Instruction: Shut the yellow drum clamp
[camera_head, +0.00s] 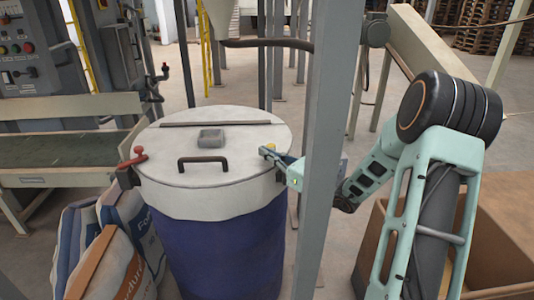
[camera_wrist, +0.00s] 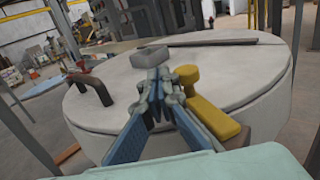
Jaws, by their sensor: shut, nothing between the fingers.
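The yellow drum clamp (camera_head: 268,149) sits at the right rim of the white drum lid (camera_head: 232,172), partly hidden by my gripper (camera_head: 277,157) in the head view. In the wrist view, the yellow clamp (camera_wrist: 213,114) is a lever with a rounded knob, standing over a brown block at the lid's edge. My gripper (camera_wrist: 160,78) is shut and empty. Its fingertips lie just left of the yellow knob in that view; I cannot tell whether they touch it. The drum (camera_head: 222,245) is dark blue.
A red clamp (camera_head: 134,158) sits on the lid's left rim. A black handle (camera_head: 203,160) and grey block (camera_head: 211,138) are on the lid. A grey post (camera_head: 330,150) stands in front of my arm. Sacks (camera_head: 110,265) lean left; a cardboard box (camera_head: 510,220) stands right.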

